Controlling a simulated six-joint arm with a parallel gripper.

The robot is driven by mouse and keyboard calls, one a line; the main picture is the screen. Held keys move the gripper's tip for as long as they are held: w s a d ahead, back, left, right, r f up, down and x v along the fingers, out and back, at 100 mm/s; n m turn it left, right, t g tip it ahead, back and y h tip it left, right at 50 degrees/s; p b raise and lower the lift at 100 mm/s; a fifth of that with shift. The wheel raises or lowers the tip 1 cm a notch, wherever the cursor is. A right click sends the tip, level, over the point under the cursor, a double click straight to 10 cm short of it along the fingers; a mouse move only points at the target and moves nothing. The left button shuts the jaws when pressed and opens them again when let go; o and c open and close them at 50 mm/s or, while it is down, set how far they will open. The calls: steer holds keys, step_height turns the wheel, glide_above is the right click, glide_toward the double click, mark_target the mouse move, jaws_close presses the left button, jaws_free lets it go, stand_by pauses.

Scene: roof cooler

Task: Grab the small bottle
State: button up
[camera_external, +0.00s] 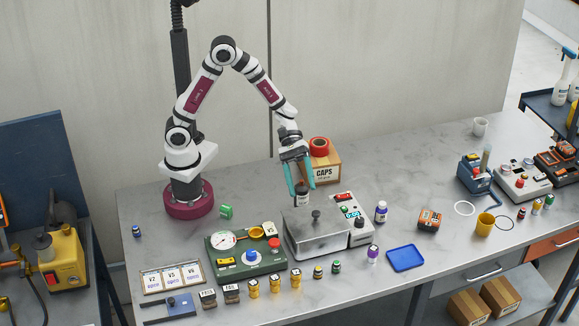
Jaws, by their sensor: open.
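My gripper (300,189) points down with its two teal fingers apart, at the back of a grey machine (310,235). A small bottle (303,199) with a dark top and a pale label shows between or just behind the fingertips; I cannot tell whether they touch it. Its base is at the machine's back edge. Other small bottles stand apart from the gripper: a white one with a purple cap (381,212) right of the machine, and a purple-and-white one (373,254) nearer the front.
A CAPS box (325,174) with a red roll (319,147) stands close behind the gripper. A green machine with a gauge (245,258) is at left. Several little jars line the front. A blue tray (405,258) lies at right. The bench's back left is mostly clear.

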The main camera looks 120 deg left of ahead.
mark_target(381, 202)
steer(key=w+a+f+n+t+y, duration=0.1)
steer(key=a+n, duration=0.1)
steer(key=a, duration=0.1)
steer(key=w+a+f+n+t, duration=0.1)
steer(key=w+a+f+n, duration=0.1)
steer(key=a+n, duration=0.1)
steer(key=w+a+f+n+t+y, duration=0.1)
steer(key=a+n, duration=0.1)
steer(key=a, duration=0.2)
steer(key=shift+w+f+n+t+y, duration=0.2)
steer(key=shift+w+n+t+y, duration=0.05)
steer(key=shift+n+t+y, duration=0.05)
steer(key=w+a+f+n+t+y, duration=0.2)
steer(key=a+f+n+y, duration=0.25)
steer(key=a+n, duration=0.4)
steer(key=shift+m, duration=0.85)
steer(key=x, duration=0.5)
steer(key=a+x, duration=0.1)
steer(key=x, duration=0.8)
steer(key=shift+w+a+f, duration=0.1)
steer(key=shift+w+f, duration=0.05)
steer(key=shift+w, duration=0.25)
jaws_close()
